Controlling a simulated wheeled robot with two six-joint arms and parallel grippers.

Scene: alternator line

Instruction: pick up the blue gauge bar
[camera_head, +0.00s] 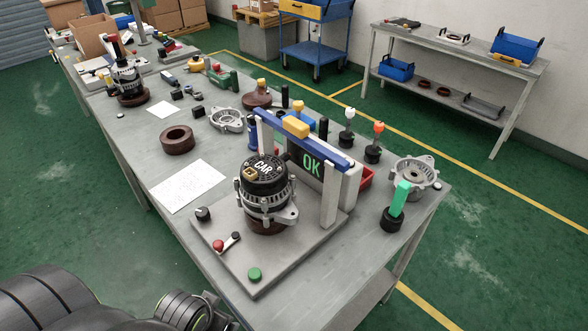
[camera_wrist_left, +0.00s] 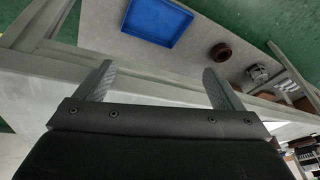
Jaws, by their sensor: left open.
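The blue gauge bar (camera_head: 327,150) lies across the top of a grey upright frame in the head view, with a yellow grip block (camera_head: 296,126) at its middle. The frame stands around an alternator (camera_head: 265,190) with a black "CAR" cap. A green "OK" display (camera_head: 312,166) shows behind it. My left gripper (camera_wrist_left: 157,67) shows in the left wrist view, its two fingers wide apart with nothing between them. The gauge bar is not visible in that view. My right gripper is in neither view.
Several coloured-top tools and a metal housing (camera_head: 415,174) stand close behind and right of the frame. The wrist view shows a blue tray (camera_wrist_left: 157,22) and a brown ring (camera_wrist_left: 220,52).

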